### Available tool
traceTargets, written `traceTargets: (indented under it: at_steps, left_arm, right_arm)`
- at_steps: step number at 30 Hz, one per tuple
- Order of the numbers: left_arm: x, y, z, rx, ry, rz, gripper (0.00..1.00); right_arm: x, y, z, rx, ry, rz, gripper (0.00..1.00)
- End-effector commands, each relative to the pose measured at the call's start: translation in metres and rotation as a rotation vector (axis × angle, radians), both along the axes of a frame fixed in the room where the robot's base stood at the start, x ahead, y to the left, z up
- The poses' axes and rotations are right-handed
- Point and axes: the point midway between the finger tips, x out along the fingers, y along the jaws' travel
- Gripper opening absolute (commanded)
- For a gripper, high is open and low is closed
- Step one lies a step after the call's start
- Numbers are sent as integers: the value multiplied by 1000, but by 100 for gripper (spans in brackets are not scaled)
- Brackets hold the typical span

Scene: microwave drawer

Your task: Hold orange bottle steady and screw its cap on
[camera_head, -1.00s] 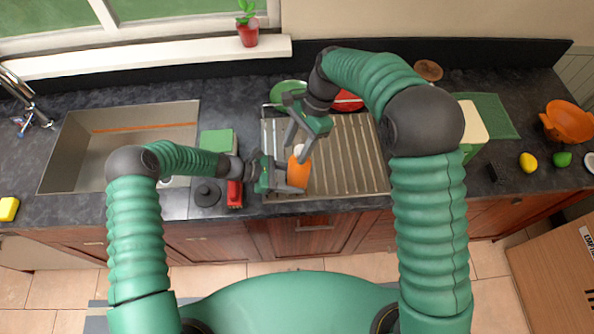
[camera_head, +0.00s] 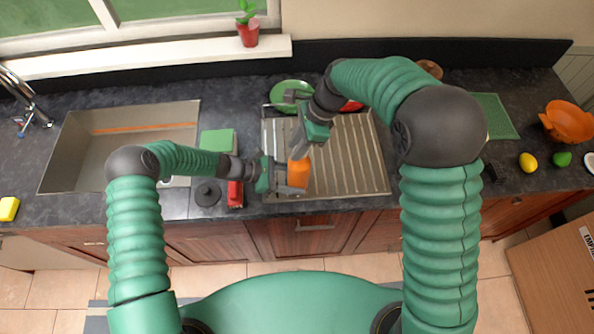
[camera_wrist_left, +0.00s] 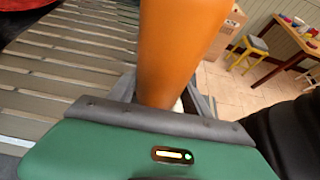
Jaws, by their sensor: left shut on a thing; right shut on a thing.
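The orange bottle (camera_head: 299,172) stands on the ridged metal drainboard near its front left edge; it looks upright in the head view. My left gripper (camera_head: 290,180) is shut on the bottle from the left. In the left wrist view the bottle (camera_wrist_left: 178,50) rises between the fingers. My right gripper (camera_head: 301,146) points down over the bottle's top and is shut at the cap, which its fingers mostly hide. I cannot tell how far the cap is seated.
The drainboard (camera_head: 350,165) is clear to the right. A green plate (camera_head: 290,91) stands behind. A red object (camera_head: 235,193), a black lid (camera_head: 207,193) and a green block (camera_head: 217,140) lie left, beside the sink (camera_head: 75,150). A lemon (camera_head: 527,162) and an orange bowl (camera_head: 567,121) are far right.

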Motion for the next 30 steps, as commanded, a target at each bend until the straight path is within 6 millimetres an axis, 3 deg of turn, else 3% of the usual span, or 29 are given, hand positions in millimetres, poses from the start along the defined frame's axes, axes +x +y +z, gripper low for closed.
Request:
traceTargets:
  at_steps: [3,12,17,24,30]
  left_arm:
    - [0,-1,0,-1,2,1,0]
    - [2,1,0,0,4,8,0]
    - [3,1,0,1,4,10,0]
    - [4,1,0,1,4,14,0]
    - [5,1,1,1,4,14,0]
  right_arm:
    - [-2,2,1,2,1,-227,0]
    - [-3,3,0,2,3,-668,0]
    - [-3,3,-1,0,6,-797,0]
    - [-4,3,-2,-5,8,-1118,0]
    - [-4,2,-2,-3,11,-1157,0]
